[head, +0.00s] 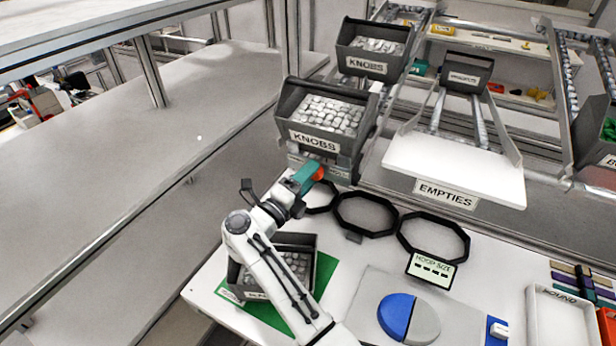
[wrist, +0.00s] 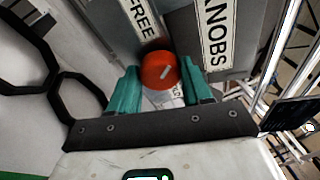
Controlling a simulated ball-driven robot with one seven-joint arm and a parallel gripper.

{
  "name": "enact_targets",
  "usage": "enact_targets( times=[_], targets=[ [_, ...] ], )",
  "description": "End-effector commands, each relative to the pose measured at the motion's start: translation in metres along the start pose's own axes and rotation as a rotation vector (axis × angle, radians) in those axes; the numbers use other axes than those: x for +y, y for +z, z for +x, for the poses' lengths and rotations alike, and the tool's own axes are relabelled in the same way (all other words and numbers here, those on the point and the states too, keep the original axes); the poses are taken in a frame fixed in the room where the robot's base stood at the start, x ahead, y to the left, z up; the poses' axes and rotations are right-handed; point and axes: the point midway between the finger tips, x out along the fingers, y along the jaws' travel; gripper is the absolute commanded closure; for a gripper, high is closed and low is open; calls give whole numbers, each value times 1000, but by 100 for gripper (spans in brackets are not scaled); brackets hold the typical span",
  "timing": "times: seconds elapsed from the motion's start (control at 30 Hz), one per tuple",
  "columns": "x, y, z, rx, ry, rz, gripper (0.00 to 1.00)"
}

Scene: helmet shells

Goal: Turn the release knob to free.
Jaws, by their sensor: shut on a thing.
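Another label below the knob is mostly hidden. The FREE plate cannot be read in the head view.
A KNOBS bin (head: 327,126) stands just above my gripper, with another (head: 372,50) behind. Black hoops (head: 366,234) lie to the right on the table. An EMPTIES chute (head: 455,168) is at the right. Another bin (head: 311,243) sits on a green mat beside my arm.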

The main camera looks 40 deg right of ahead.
Motion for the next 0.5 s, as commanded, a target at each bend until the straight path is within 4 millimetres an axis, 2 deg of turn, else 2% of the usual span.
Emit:
enact_targets(
  times=[0.2, 0.23, 0.47, 0.5],
  targets=[
    [-2, 3, -1, -8, -1, 3, 82],
    [-2, 3, -1, -8, -1, 3, 48],
    [-1, 2, 0, -4, 0, 2, 26],
    [-1, 1, 0, -4, 0, 2, 26]
  ],
)
